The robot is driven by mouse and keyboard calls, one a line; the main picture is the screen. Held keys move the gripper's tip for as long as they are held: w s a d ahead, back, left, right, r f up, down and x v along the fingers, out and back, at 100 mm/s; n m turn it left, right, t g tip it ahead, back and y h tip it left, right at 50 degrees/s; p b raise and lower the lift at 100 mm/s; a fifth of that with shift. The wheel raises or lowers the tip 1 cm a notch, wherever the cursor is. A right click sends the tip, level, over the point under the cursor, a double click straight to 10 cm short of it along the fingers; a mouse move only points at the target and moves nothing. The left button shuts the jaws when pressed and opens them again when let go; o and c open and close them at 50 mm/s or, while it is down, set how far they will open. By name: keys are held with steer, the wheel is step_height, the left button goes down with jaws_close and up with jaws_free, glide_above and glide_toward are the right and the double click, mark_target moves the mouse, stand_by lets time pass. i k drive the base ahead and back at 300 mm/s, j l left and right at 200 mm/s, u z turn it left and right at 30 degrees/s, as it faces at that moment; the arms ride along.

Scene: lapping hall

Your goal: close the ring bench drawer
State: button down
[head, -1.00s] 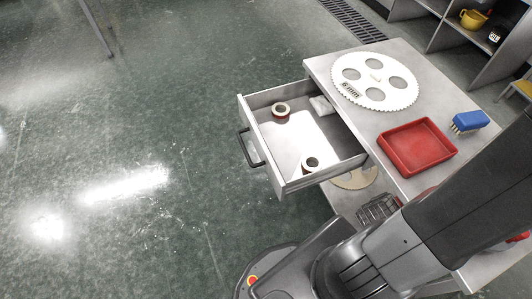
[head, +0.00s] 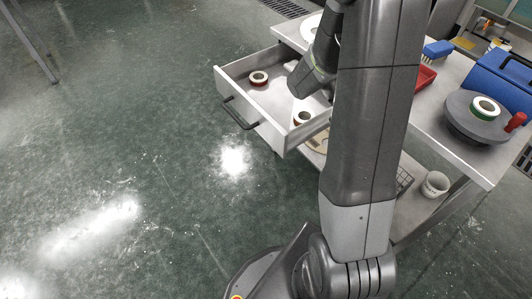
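The ring bench drawer (head: 268,128) stands pulled out from the left side of the grey bench, with its dark bar handle (head: 238,114) on the front. Inside lie two rings with red-brown sides, one at the back left (head: 259,77) and one nearer the front right (head: 302,118). A small pale item (head: 291,66) lies towards the back, partly hidden. My gripper (head: 302,86) hangs over the drawer's right part. Its fingers are too small and dark to show whether they are open.
A white cup (head: 435,184) stands on the lower shelf. The floor left of the drawer is clear.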

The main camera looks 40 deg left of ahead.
mark_target(270, 109)
steer(key=k+u, duration=0.3)
steer(key=k+j+u, duration=0.15)
steer(key=u, duration=0.15)
steer(key=i+l+u, duration=0.1)
steer(key=u, duration=1.65)
steer(key=i+l, duration=0.1)
steer(key=l, duration=0.55)
steer(key=i+l+u, duration=0.1)
steer(key=l, duration=0.6)
